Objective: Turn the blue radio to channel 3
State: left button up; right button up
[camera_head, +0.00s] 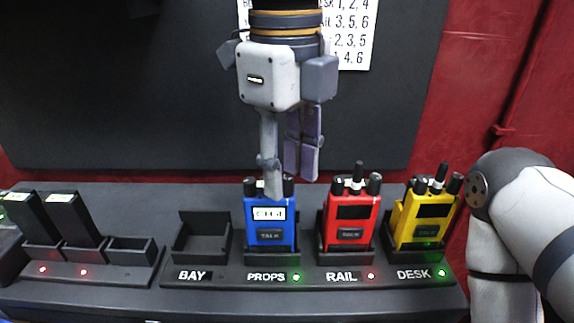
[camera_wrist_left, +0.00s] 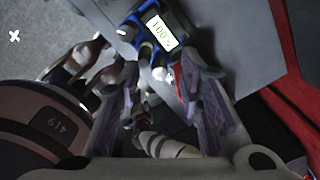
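The blue radio (camera_head: 268,227) stands upright in the PROPS slot of the charging dock, its white display lit. The display text is small; it seems to begin with CH in the head view, and I cannot read the channel surely. My left gripper (camera_head: 286,185) points down just above and partly in front of the radio's top, hiding part of its knobs and antenna. In the left wrist view the blue radio (camera_wrist_left: 163,38) lies beyond the fingers, its dark top posts toward them. The left gripper (camera_wrist_left: 165,85) is open, with a gap between its fingers. My right gripper is out of view.
A red radio (camera_head: 350,222) at RAIL and a yellow radio (camera_head: 424,220) at DESK stand close to the right. The BAY slot (camera_head: 200,240) is empty. Two black devices (camera_head: 75,222) lean in a left rack. A number sheet (camera_head: 355,35) hangs behind.

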pick_arm(q)
jog(key=shift+f, duration=0.25)
grip_shut()
jog(key=shift+n, duration=2.8)
grip_release()
